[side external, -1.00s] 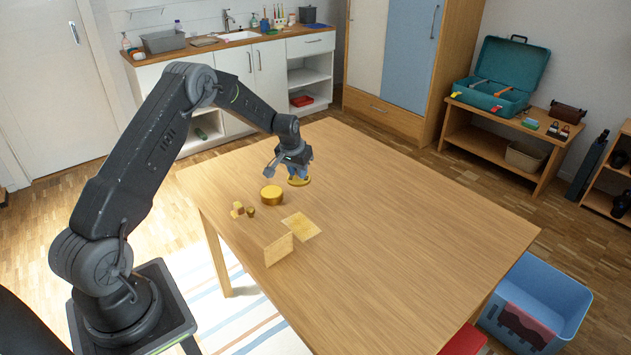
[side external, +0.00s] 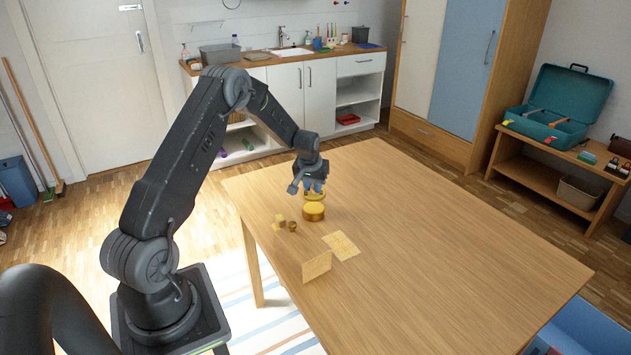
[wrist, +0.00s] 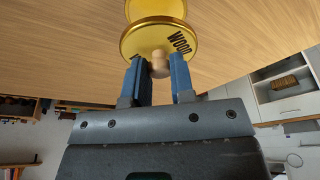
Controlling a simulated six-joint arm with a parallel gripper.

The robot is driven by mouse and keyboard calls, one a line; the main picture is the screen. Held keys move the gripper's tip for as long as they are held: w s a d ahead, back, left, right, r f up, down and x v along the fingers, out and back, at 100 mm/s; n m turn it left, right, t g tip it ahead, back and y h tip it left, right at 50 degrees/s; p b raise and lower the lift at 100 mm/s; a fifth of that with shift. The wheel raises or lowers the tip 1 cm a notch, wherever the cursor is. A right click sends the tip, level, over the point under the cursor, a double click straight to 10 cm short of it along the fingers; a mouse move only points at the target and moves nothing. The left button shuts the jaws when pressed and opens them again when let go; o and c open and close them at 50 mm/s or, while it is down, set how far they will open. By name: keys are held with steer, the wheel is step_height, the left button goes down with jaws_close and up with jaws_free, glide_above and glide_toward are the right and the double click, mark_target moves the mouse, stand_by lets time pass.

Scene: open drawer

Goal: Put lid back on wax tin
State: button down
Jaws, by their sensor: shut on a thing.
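The wax tin (side external: 314,212) is a round gold tin standing upright on the wooden table. My gripper (side external: 313,187) is shut on the small wooden knob (wrist: 160,64) of the lid. The gold lid (wrist: 153,38), with dark lettering reading "WOOD", hangs below the fingers, with part of the lettering hidden. In the side view the lid (side external: 313,197) is just above the tin in the picture, appearing raised off the table. In the wrist view the tin (wrist: 155,9) shows just past the lid, cut off by the frame edge. I cannot tell whether lid and tin touch.
Small wooden blocks (side external: 280,221) and a small dark gold piece (side external: 292,227) lie left of the tin. The table's right side is clear.

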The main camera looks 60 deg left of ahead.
steer(key=shift+f, duration=2.25)
steer(key=shift+f, duration=0.15)
stand_by(0.5)
steer(key=shift+c, duration=2.1)
jaws_free()
steer(key=shift+r, duration=3.5)
steer(key=shift+c, duration=0.3)
jaws_close()
